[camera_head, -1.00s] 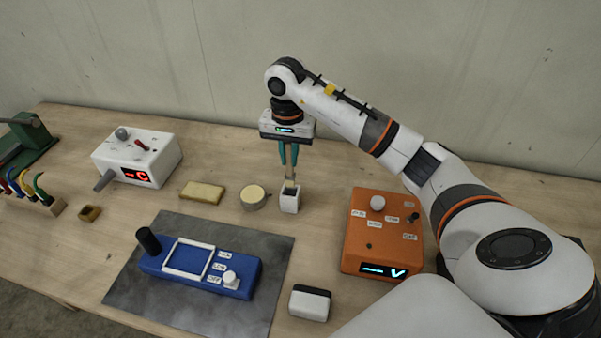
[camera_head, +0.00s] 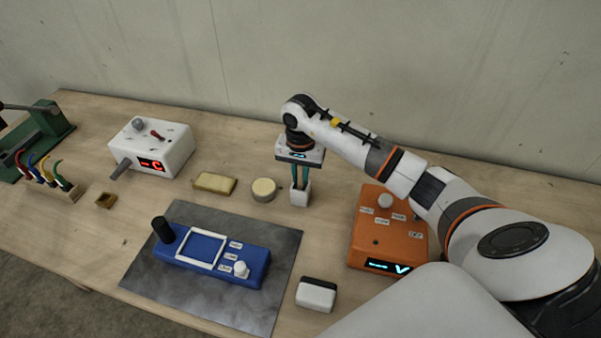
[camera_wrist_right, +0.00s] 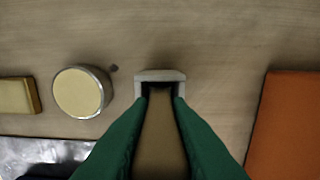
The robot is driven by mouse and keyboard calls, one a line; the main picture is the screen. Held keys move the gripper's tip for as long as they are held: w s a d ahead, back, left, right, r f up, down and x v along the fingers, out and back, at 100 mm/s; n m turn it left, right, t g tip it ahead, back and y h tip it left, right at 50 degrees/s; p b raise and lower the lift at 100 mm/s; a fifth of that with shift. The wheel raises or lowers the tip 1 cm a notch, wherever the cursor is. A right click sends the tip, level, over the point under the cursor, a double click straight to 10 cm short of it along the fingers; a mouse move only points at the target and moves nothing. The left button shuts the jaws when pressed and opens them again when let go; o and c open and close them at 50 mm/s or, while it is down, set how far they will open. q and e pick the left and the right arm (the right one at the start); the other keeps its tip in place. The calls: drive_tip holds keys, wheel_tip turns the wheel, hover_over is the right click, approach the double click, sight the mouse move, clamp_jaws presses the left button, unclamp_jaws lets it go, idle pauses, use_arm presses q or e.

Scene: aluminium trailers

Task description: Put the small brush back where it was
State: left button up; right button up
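My right gripper (camera_head: 300,184) points straight down over a small white square holder (camera_head: 300,196), its green fingertips at about the holder's rim. In the right wrist view the two green fingers close on the tan handle of the small brush (camera_wrist_right: 160,135). The white holder's rim (camera_wrist_right: 160,75) shows around and just beyond the fingertips there. The brush's lower part is hidden in the holder and between the fingers, so I cannot tell whether it touches the bottom. My left gripper is not in view.
A round tin (camera_head: 263,190) and a yellow sponge-like block (camera_head: 215,183) lie left of the holder. An orange control box (camera_head: 388,240) stands to the right. A blue device (camera_head: 210,257) on a grey mat (camera_head: 160,285) and a white-and-black block (camera_head: 316,295) are nearer.

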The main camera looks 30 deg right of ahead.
drive_tip(key=o, duration=0.4)
drive_tip(key=shift+r, duration=0.1)
drive_tip(key=shift+r, duration=0.2)
wheel_tip(320, 180, up, 11)
drive_tip(key=b, duration=0.3)
drive_tip(key=shift+w+f+b, duration=0.1)
drive_tip(key=shift+f+b, duration=0.05)
drive_tip(key=shift+b, duration=0.15)
drive_tip(key=shift+r, duration=0.55)
drive_tip(key=shift+f, duration=0.15)
